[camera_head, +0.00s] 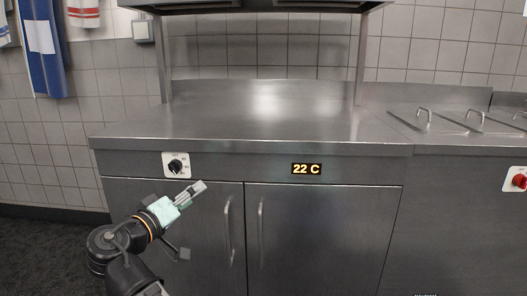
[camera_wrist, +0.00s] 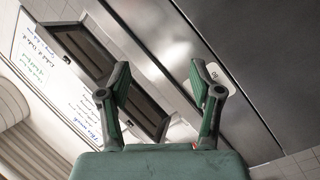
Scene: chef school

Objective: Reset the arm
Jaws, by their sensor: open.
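My gripper (camera_head: 195,190) is at the lower left of the head view, in front of the steel cabinet below the counter. My arm comes up from the bottom left. In the wrist view the gripper's two green and dark fingers (camera_wrist: 157,82) stand apart with nothing between them. No object is held.
A bare steel counter (camera_head: 260,119) spans the middle, with a black knob (camera_head: 176,166) and a "22 C" display (camera_head: 306,169) on its front. Cabinet doors (camera_head: 322,235) below are shut. Lidded bins (camera_head: 440,122) and a red knob (camera_head: 519,181) are right. Towels (camera_head: 45,50) hang left.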

